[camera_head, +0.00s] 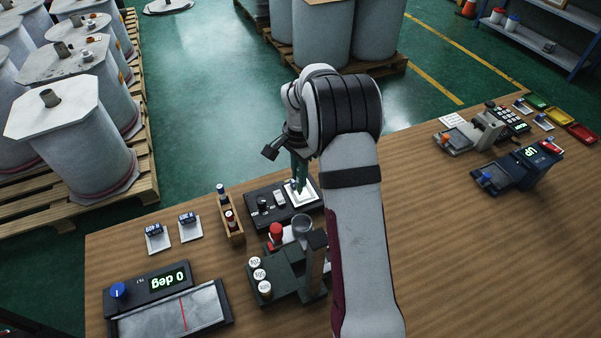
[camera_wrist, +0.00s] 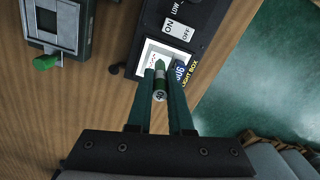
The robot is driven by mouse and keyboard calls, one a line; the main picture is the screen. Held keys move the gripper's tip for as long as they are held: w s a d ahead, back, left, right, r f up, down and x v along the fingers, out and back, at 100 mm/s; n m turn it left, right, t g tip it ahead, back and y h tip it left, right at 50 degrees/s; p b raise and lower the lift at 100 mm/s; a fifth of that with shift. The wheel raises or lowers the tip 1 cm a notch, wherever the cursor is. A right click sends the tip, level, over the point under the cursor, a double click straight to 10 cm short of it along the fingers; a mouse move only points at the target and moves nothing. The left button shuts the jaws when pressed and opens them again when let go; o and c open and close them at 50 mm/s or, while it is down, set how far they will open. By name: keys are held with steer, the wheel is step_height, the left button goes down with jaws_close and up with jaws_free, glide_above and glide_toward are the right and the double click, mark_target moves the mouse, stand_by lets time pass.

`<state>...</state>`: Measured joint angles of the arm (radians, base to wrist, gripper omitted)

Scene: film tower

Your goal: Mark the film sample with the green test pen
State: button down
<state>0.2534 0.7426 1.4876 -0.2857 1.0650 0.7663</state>
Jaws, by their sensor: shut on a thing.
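My gripper (camera_wrist: 161,75) has two dark green fingers, shut on a green pen (camera_wrist: 160,85) whose numbered end faces the wrist camera. The pen points down over the white lit panel (camera_wrist: 177,53) of the light box (camera_wrist: 205,25). Small red marks show on the panel beside the fingers, and a blue numbered tab (camera_wrist: 181,72) lies at its edge. I cannot tell the film sample's outline or whether the pen touches it. In the head view my gripper (camera_head: 299,185) is over the light box (camera_head: 268,206), and the pen is hard to make out.
A wooden rack (camera_head: 232,222) with blue-topped and red-topped pens stands left of the light box. A dark stand (camera_head: 275,285) is in front. Bare tabletop (camera_head: 460,250) lies right.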

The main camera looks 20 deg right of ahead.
steer(key=shift+a, duration=0.25)
steer(key=shift+r, duration=3.5)
